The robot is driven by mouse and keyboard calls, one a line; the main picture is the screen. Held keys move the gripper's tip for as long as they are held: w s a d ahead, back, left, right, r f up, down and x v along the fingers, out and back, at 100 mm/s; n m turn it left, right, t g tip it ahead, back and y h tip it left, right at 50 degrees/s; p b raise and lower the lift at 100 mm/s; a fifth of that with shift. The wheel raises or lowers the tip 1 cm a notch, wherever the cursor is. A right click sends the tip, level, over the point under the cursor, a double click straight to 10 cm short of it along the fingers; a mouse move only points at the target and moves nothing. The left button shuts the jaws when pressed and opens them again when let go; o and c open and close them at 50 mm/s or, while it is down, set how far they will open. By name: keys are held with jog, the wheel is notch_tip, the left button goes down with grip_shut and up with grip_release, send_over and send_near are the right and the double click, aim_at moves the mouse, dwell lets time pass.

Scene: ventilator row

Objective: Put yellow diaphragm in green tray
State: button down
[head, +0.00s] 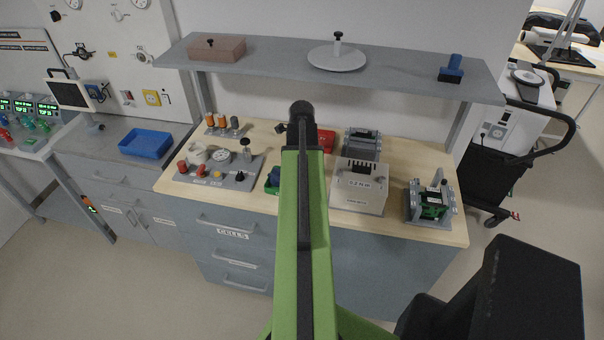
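No yellow diaphragm can be made out for certain. A small yellow-orange round part (217,175) shows on a grey panel at the left of the wooden bench top. No green tray is clearly seen. A green and blue item (272,181) lies just left of my arm, partly hidden by it. A green block (433,206) sits in a grey fixture at the right end of the bench. My green arm reaches up the middle of the view. Its dark end, my gripper (301,113), is over the back of the bench, and its fingers cannot be told apart.
A blue tray (146,144) stands on the grey counter at left. A white-grey box (359,187) and a red item (326,140) are right of my arm. A grey shelf (290,62) hangs above the bench. A black cart (487,165) stands at right. Floor in front is clear.

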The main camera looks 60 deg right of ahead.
jog(key=shift+f+b, duration=0.3)
jog(key=shift+f, duration=0.1)
jog(key=c, duration=1.4)
grip_release()
jog(key=shift+r, duration=0.1)
notch_tip(320, 180, up, 13)
jog(key=p, duration=1.3)
